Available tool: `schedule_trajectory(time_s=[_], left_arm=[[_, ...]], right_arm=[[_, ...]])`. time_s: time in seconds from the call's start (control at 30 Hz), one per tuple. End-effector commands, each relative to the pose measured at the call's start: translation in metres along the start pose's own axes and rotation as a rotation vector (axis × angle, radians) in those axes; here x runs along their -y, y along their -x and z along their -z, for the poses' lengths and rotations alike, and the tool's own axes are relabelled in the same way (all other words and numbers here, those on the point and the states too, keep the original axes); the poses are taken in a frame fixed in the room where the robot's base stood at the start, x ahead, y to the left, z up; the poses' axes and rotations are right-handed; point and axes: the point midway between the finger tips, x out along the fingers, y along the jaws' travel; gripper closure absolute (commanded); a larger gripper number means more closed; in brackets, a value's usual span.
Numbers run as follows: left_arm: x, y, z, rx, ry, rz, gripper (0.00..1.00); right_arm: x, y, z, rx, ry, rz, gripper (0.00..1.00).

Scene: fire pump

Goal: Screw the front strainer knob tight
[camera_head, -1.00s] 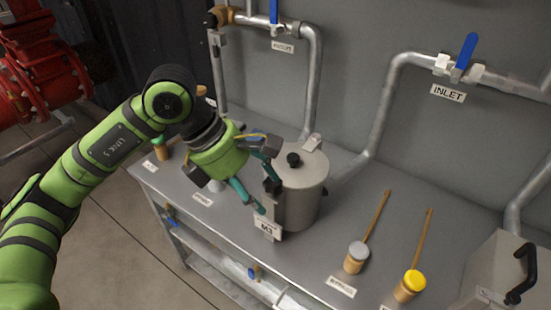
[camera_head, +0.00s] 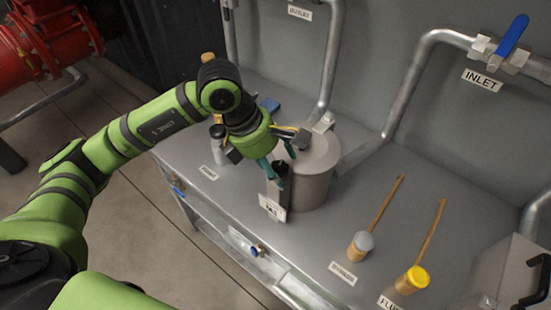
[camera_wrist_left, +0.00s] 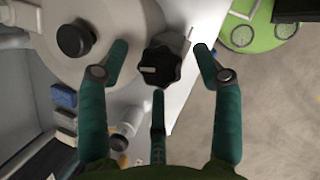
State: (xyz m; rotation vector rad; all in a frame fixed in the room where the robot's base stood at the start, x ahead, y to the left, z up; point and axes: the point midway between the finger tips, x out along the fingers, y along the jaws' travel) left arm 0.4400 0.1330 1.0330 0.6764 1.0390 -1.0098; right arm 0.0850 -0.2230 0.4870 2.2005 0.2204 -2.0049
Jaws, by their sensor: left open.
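The strainer is a grey metal canister (camera_head: 312,178) on the bench, with a labelled plate on its front. Its black front knob (camera_head: 281,169) sits at the front upper side, partly covered by my fingers. In the left wrist view the lobed front knob (camera_wrist_left: 163,67) lies between the fingertips, with no clear contact. My left gripper (camera_head: 275,164) is open, its teal fingers spread around the knob; they also show in the left wrist view (camera_wrist_left: 160,58). A second, round black knob (camera_wrist_left: 75,40) stands on the lid. My right gripper is in neither view.
Two wooden-handled tools, one grey-capped (camera_head: 361,245) and one yellow-capped (camera_head: 412,279), lie on the bench right of the strainer. A grey box (camera_head: 505,265) stands at far right. Pipes with a blue-handled INLET valve (camera_head: 512,38) run along the wall.

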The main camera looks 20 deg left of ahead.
Motion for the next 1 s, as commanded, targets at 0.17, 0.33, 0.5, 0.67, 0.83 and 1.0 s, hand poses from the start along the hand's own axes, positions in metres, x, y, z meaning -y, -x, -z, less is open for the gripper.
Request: schedule_trajectory(time_s=[0.17,0.33,0.5,0.67,0.83,1.0], left_arm=[[0.000,-0.001,0.000,0.000,0.000,0.000,0.34],[0.000,0.000,0.000,0.002,0.000,0.001,0.88],[0.000,-0.001,-0.001,0.003,-0.005,0.003,0.88],[-0.001,-0.006,0.001,0.005,-0.074,0.029,0.88],[-0.002,-0.006,0.000,0.007,-0.205,0.082,0.88],[-0.002,-0.003,-0.002,0.008,-0.295,0.121,0.88]], right_arm=[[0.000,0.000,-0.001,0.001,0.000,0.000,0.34],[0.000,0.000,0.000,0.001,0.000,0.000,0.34],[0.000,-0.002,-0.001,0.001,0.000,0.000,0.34],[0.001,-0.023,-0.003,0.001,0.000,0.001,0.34],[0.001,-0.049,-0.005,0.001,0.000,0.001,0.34],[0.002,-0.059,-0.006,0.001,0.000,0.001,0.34]])
